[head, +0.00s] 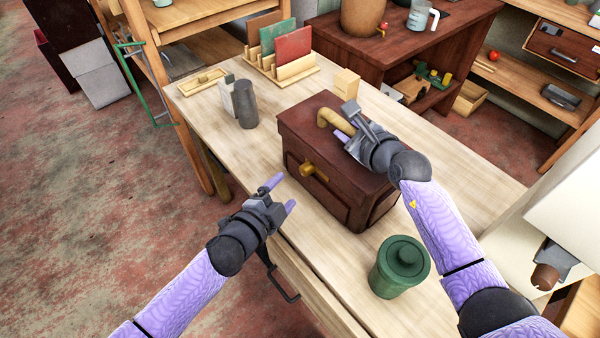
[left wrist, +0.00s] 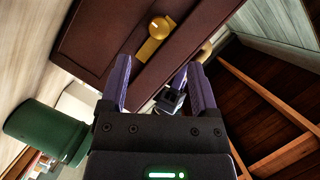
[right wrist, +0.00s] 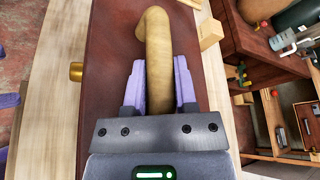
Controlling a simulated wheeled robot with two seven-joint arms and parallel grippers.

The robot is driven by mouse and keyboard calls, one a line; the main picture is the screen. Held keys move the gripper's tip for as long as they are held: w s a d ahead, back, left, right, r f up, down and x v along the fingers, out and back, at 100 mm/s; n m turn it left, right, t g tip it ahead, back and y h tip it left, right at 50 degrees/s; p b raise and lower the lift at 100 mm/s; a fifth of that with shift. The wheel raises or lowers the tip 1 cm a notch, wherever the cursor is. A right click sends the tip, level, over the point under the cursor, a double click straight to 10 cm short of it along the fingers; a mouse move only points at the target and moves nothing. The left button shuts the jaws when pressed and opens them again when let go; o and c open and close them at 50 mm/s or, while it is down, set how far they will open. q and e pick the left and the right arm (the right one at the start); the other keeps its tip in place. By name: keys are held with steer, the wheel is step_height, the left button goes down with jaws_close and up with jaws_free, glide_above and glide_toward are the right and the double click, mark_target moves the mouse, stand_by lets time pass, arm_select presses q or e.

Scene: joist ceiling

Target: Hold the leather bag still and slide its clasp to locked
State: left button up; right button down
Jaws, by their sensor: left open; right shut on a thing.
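The leather bag (head: 318,128) is a dark red-brown box-like bag standing on the pale wooden table. Its tan handle (right wrist: 157,50) arches from the top. The brass clasp (head: 312,172) is on the front face; it also shows in the left wrist view (left wrist: 154,41). My right gripper (head: 344,140) is shut on the handle, with its purple fingers on either side of it in the right wrist view (right wrist: 160,85). My left gripper (head: 281,194) is open and empty, in front of the bag and apart from the clasp.
A green lidded canister (head: 398,268) stands right of the bag near the table's front edge. A grey cylinder (head: 245,104), a small wooden block (head: 346,83) and a rack of coloured panels (head: 283,66) stand behind or left. The pale tabletop (head: 440,170) is clear right of the bag.

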mark_target(303, 172)
arm_select(q)
steer(key=x, duration=0.7)
steer(key=shift+w, duration=0.1)
jaws_close()
stand_by(1.1)
